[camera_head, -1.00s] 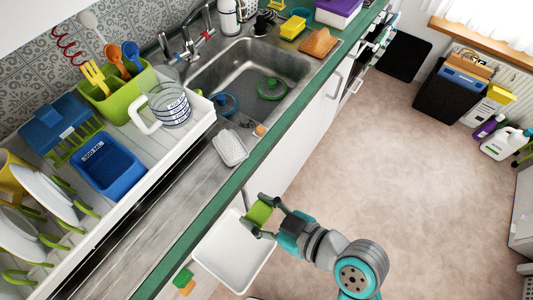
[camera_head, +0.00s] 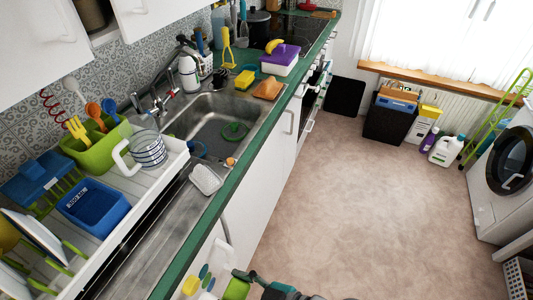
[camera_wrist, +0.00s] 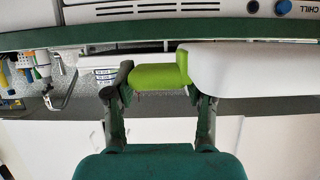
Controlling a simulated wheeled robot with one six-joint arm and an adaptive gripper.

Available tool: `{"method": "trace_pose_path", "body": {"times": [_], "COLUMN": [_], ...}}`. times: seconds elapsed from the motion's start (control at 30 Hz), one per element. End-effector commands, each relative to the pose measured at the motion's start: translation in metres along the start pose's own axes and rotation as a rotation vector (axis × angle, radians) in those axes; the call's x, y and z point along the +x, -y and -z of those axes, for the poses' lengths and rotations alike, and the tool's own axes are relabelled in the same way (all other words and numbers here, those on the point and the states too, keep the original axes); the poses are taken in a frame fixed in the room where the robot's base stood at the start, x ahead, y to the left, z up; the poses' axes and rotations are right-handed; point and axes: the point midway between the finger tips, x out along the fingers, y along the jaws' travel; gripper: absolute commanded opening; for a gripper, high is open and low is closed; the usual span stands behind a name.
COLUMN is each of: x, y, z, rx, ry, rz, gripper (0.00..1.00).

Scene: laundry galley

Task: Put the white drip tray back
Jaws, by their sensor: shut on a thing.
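The white drip tray (camera_wrist: 252,70) shows as a smooth white slab on the right of the wrist view, with a lime-green grip (camera_wrist: 158,77) at its near end. My gripper (camera_wrist: 160,98) is shut on that green grip. In the head view my gripper (camera_head: 250,277) is at the bottom edge, low in front of the counter, with the green grip (camera_head: 237,289) in it. I cannot make out the tray's full outline there. The white dish rack (camera_head: 118,222) stands on the counter at left, with a long dark gap along its front.
The rack holds a blue tub (camera_head: 93,207), a striped measuring jug (camera_head: 149,149) and a green utensil caddy (camera_head: 97,150). A white ribbed item (camera_head: 206,179) lies by the sink (camera_head: 215,120). The green counter edge (camera_head: 235,178) runs beside my arm. The floor (camera_head: 350,200) at right is clear.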

Motion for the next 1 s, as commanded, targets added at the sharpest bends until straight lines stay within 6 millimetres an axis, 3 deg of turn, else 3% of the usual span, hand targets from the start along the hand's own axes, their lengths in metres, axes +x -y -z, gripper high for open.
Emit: {"method": "trace_pose_path", "body": {"times": [0.07,0.27,0.57,0.77,1.0], "x": [0.000,-0.002,-0.005,-0.008,-0.014], "y": [0.000,-0.020,-0.060,-0.105,-0.184], "z": [0.000,-0.024,-0.072,-0.126,-0.218], "rx": [0.000,0.034,0.100,0.173,0.294], "ry": [0.000,0.002,0.002,0.004,0.005], "rz": [0.000,-0.077,-0.231,-0.404,-0.705], "gripper": [0.01,0.01,0.01,0.01,0.01]}}
